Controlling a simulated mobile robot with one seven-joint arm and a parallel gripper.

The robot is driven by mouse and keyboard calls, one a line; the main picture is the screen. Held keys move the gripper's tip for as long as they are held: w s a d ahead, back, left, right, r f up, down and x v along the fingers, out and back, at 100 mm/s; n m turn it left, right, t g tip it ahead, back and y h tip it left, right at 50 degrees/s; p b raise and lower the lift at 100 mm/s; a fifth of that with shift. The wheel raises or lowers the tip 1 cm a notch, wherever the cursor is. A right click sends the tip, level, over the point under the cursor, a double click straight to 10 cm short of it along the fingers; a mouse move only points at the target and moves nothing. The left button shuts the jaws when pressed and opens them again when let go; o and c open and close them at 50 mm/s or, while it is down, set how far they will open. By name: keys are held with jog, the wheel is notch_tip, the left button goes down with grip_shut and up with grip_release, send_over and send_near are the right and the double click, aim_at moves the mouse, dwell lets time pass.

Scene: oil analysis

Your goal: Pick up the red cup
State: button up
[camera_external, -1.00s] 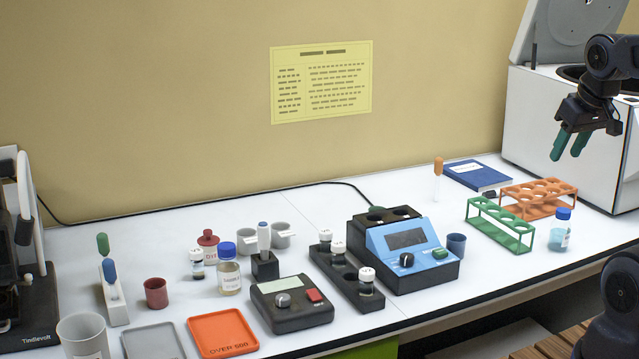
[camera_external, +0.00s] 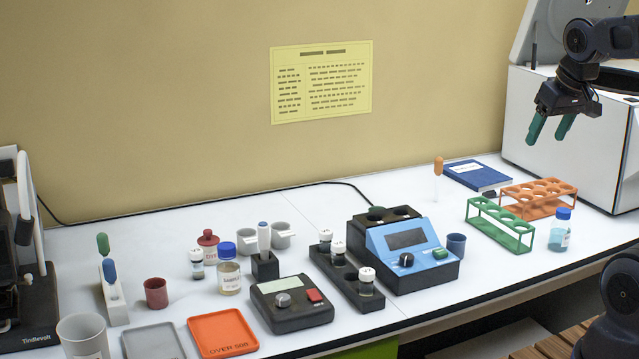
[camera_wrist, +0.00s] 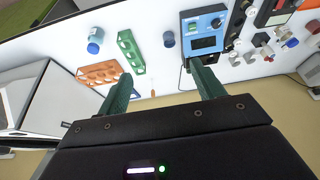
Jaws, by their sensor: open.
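The small red cup (camera_external: 156,293) stands upright on the white bench at the left, behind the grey tray and beside the white stand with the blue-topped and green-topped tools. My gripper (camera_external: 549,128) is at the far right of the external view, raised above the bench near the centrifuge, far from the cup. Its green fingers are apart with nothing between them. In the wrist view my gripper (camera_wrist: 164,88) also shows open and empty over the bench.
A green rack (camera_external: 500,224), an orange rack (camera_external: 538,197) and a blue-capped bottle (camera_external: 560,232) stand below my gripper. A blue device (camera_external: 411,250), vial block (camera_external: 345,277), black scale (camera_external: 291,303) and orange tray (camera_external: 222,334) lie between gripper and cup. A capped bottle (camera_external: 229,272) stands right of the cup.

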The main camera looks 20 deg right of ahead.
jog(key=w+a+r+n, duration=0.1)
jog(key=w+a+r, duration=0.1)
jog(key=w+a, duration=1.85)
jog(key=n+y, duration=0.2)
jog(key=n, duration=0.1)
send_over(155, 287)
jog(key=s+d, duration=0.1)
jog(key=s, duration=0.5)
notch_tip(155, 287, down, 25)
jog(key=shift+g, duration=0.3)
jog(key=x, duration=1)
jog(key=shift+w+d+f, duration=0.25)
jog(key=shift+d+f, duration=0.1)
jog(key=shift+f, duration=0.05)
jog(key=shift+c, duration=0.5)
